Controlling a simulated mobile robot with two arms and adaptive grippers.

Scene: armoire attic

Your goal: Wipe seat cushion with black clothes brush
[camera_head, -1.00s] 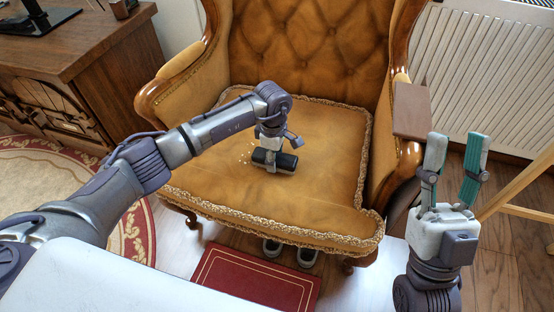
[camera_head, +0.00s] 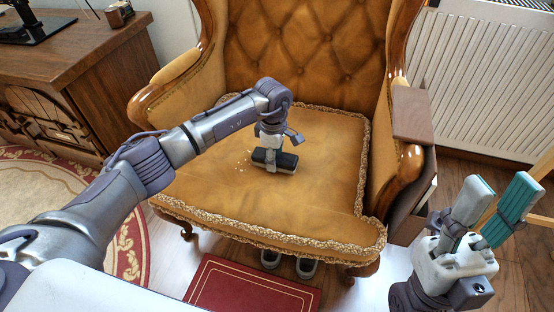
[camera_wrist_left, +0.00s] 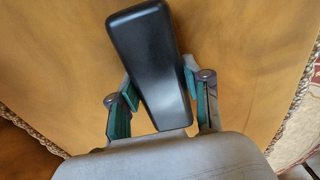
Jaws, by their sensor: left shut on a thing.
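The orange-brown seat cushion (camera_head: 310,195) of an armchair fills the middle of the head view, edged with gold braid. My left gripper (camera_head: 271,164) points down over the cushion and is shut on the black clothes brush (camera_head: 285,162). The brush lies low at the cushion; whether its bristles touch is hidden. Its smooth black back shows between the teal fingers in the left wrist view (camera_wrist_left: 152,60). Small pale crumbs (camera_head: 243,162) lie on the cushion just left of the brush. My right gripper (camera_head: 498,204) is open and empty, right of the chair.
The chair's wooden arms (camera_head: 150,100) rise on both sides, with a brown flat panel (camera_head: 412,113) by the right one. A red book-like mat (camera_head: 245,288) and shoes (camera_head: 288,264) lie below the front edge. A wooden cabinet (camera_head: 80,75) stands left, a radiator (camera_head: 490,80) right.

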